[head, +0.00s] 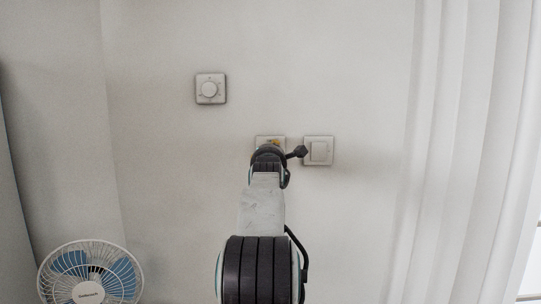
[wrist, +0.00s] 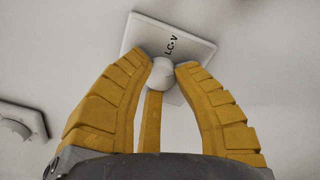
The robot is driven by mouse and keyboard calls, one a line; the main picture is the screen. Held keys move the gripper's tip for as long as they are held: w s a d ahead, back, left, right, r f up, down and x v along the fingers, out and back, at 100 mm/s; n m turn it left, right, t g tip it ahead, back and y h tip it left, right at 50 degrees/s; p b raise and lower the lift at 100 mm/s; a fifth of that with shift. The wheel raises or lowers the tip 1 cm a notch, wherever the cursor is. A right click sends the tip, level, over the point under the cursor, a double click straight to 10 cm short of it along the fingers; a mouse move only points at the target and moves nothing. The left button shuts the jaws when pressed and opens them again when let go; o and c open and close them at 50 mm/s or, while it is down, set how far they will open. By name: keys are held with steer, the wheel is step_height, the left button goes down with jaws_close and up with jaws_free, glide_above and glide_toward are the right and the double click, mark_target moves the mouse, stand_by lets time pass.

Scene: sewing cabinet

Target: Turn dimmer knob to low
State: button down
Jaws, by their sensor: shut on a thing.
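The dimmer's square white plate (wrist: 145,32) is on the wall, with dark lettering that looks like "LOW", tilted in the wrist view. Its round white knob (wrist: 162,76) sits between the tips of my gripper's yellow fingers (wrist: 163,68). My gripper is shut on the knob, with a finger on each side and a third yellow finger below. In the head view, my gripper (head: 271,144) is at the wall in front of the plate (head: 261,140), and my arm hides most of the plate and the knob. I cannot read the knob's setting.
A round white dial on a square plate (head: 209,88) is up and to the left. A white rocker switch (head: 319,151) is close on the right. A fan (head: 90,273) stands lower left. A white curtain (head: 458,150) hangs at right. The wall between is bare.

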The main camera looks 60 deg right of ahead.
steer(key=shift+f+n+b, duration=0.2)
steer(key=shift+n+b, duration=0.15)
steer(key=shift+n, duration=3.65)
steer(key=shift+f+n, duration=0.15)
steer(key=shift+n, duration=0.15)
steer(key=c, duration=1.2)
jaws_free()
steer(key=shift+w, duration=0.1)
steer(key=o, duration=0.3)
